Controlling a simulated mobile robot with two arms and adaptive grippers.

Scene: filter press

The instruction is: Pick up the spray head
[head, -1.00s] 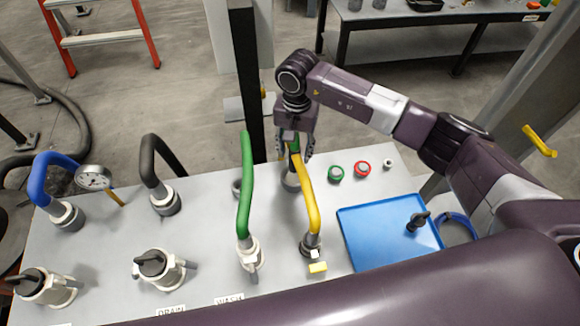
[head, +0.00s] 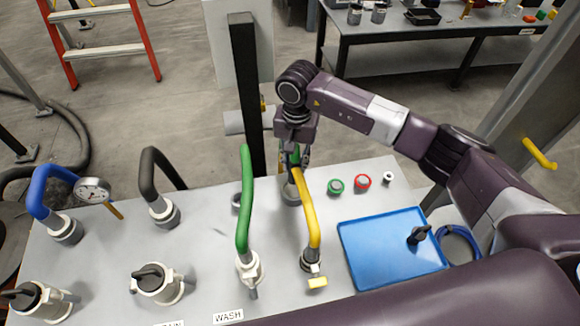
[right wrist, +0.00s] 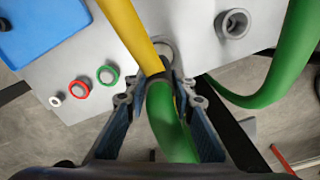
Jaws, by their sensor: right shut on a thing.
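My right gripper (head: 292,160) is over the back edge of the grey panel, behind the upper end of the yellow hose. In the right wrist view, its two fingers (right wrist: 158,110) are closed around a curved green piece (right wrist: 167,112). A dark band shows where that piece meets the yellow hose (right wrist: 128,30). I cannot tell whether the green piece is the spray head or part of a hose. A small black-handled fitting (head: 418,236) lies on the blue tray (head: 375,262), apart from the gripper. My left gripper is out of view.
A black post (head: 246,110) stands close behind. Green (head: 336,186) and red (head: 362,182) rings lie right on the panel (head: 205,235). A workbench (head: 440,35) stands farther back.

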